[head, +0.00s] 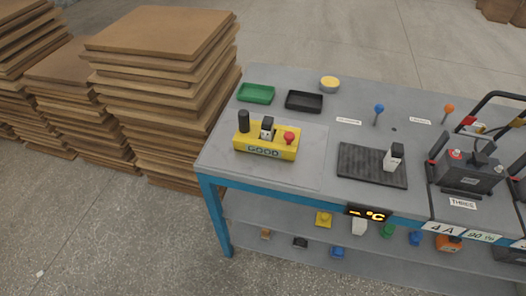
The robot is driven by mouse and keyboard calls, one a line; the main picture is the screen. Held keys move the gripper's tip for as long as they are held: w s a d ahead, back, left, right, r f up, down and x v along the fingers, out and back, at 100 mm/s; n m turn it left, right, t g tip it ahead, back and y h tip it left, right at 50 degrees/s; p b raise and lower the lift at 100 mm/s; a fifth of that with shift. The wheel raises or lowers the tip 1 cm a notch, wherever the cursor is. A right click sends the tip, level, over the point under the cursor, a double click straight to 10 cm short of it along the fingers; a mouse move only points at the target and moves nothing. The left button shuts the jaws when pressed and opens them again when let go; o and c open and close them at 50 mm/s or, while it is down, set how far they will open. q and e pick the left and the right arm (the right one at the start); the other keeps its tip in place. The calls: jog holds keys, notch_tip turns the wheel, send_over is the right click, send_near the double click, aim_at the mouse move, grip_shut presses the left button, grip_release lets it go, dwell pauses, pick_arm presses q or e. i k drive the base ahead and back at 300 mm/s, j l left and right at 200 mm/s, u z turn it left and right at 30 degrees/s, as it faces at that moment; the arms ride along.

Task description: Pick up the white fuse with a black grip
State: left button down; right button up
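A small white block with a dark top (391,163) stands upright on the right part of a black ribbed mat (357,164); it looks like a white fuse with a black grip. A similar white and black piece (267,128) sits in a yellow box (250,144) marked GOOD, between a black cylinder (244,121) and a red knob (289,138). At this size I cannot make out the fine details of either white piece. Neither of my grippers is in view.
The grey table (318,133) has a green tray (256,93), a black tray (304,101) and a yellow round tin (329,84) behind. A dark battery (470,178) stands right. Several small coloured parts lie on the lower shelf (275,228). Stacked brown boards (165,75) stand left.

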aim_at(267, 124)
jog(key=z, duration=0.35)
jog(key=k+j+z, duration=0.15)
jog(key=z, duration=0.25)
jog(key=k+j+z, duration=0.2)
jog(key=z, duration=0.2)
jog(key=k+j+z, duration=0.1)
jog(key=z, duration=0.3)
jog(key=i+j, duration=0.1)
jog(key=j, duration=0.3)
